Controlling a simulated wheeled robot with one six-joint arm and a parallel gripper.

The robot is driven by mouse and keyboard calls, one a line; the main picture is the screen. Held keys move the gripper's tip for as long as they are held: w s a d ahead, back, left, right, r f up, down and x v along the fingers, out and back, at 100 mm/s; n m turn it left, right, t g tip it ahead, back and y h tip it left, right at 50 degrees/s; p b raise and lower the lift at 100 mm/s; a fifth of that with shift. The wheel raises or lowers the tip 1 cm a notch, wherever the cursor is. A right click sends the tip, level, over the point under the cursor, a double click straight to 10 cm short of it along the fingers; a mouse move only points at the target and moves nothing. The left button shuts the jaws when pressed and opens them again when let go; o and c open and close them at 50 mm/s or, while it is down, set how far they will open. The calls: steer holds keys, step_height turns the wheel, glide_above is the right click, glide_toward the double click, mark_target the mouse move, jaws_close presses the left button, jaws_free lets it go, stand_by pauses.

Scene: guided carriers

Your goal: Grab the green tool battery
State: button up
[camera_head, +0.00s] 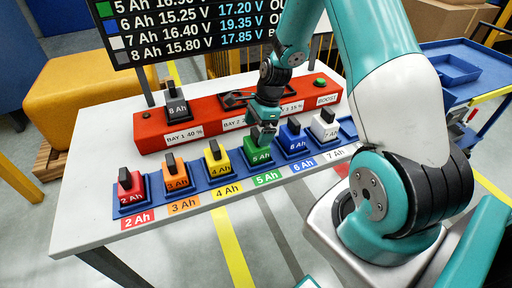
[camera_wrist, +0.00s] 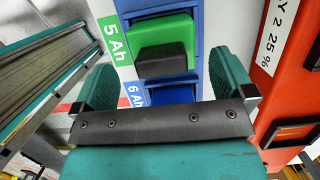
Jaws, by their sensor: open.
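The green battery (camera_head: 257,154), labelled 5 Ah with a black top grip, stands in the blue rack (camera_head: 200,184) between the yellow and blue batteries. My gripper (camera_head: 264,132) is directly above it, pointing down. In the wrist view the green battery (camera_wrist: 160,40) and its black grip lie ahead of and between my two teal fingers (camera_wrist: 165,85). The fingers are apart, with space on both sides of the grip. I cannot tell from the views whether the fingertips reach down to the grip's height.
Red 2 Ah (camera_head: 131,186), orange 3 Ah (camera_head: 176,176), yellow 4 Ah (camera_head: 217,161), blue 6 Ah (camera_head: 293,139) and white 7 Ah (camera_head: 325,127) batteries share the rack. Behind stands a red charger (camera_head: 205,122) holding a grey 8 Ah battery (camera_head: 178,108). A display board (camera_head: 190,30) rises behind.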

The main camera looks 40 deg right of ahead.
mark_target(254, 142)
steer(key=shift+d+p+x, duration=0.2)
steer(key=shift+p+x, duration=0.3)
steer(key=shift+x, duration=1.85)
steer(key=c, duration=1.1)
steer(key=shift+w, duration=0.1)
steer(key=shift+c, duration=0.6)
steer(key=shift+r, duration=0.1)
